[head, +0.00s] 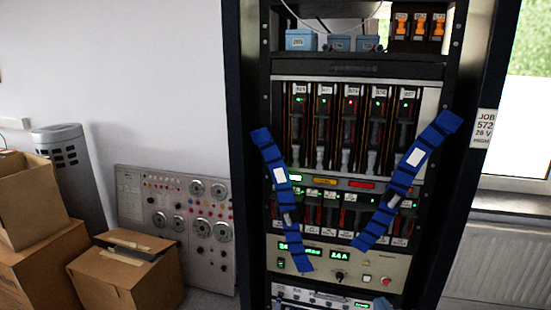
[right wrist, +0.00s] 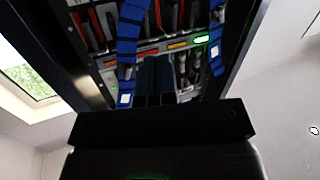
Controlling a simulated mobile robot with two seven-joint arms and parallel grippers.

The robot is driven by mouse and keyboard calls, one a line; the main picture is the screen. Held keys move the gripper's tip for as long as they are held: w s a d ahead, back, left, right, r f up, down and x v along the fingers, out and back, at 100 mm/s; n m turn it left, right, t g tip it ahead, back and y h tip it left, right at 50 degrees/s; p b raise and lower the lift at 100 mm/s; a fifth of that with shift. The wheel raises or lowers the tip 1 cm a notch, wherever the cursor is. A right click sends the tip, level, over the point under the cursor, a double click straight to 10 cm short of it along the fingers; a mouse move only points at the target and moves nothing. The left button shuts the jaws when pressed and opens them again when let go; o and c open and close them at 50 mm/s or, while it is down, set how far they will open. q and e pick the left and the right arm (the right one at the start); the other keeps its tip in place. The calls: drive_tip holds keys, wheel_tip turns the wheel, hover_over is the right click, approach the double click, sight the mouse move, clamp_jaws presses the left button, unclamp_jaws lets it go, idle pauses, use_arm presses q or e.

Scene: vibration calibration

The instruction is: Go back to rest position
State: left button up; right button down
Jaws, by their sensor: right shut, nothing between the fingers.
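My right gripper (head: 383,303) shows only as a small bluish tip at the bottom edge of the head view, in front of the rack's lower part. In the right wrist view its two dark fingers (right wrist: 158,78) are together, with nothing between them, and point toward the equipment rack. The tall dark rack (head: 247,150) stands upright in the middle of the head view. It also shows in the right wrist view (right wrist: 85,65), where the scene appears turned over. My left gripper is not in view.
Two blue banded strips, left (head: 270,153) and right (head: 402,180), slant across the rack front. Cardboard boxes (head: 125,280), a grey cylinder (head: 75,165) and a dial panel (head: 150,195) stand left of the rack. A radiator (head: 500,260) is on the right under a window.

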drive_tip(key=s+d+f+g+h, duration=0.1)
drive_tip(key=s+d+f+g, duration=0.1)
drive_tip(key=s+f, duration=0.7)
drive_tip(key=s+d+f+m+g+h, duration=0.1)
drive_tip(key=s+d+f+g, duration=0.1)
drive_tip(key=s+f, duration=0.6)
drive_tip(key=s+g, duration=0.1)
drive_tip(key=s, duration=0.2)
drive_tip(key=shift+s+d+f+m, duration=0.25)
drive_tip(key=shift+d+f+m, duration=0.05)
drive_tip(key=shift+d+f, duration=0.1)
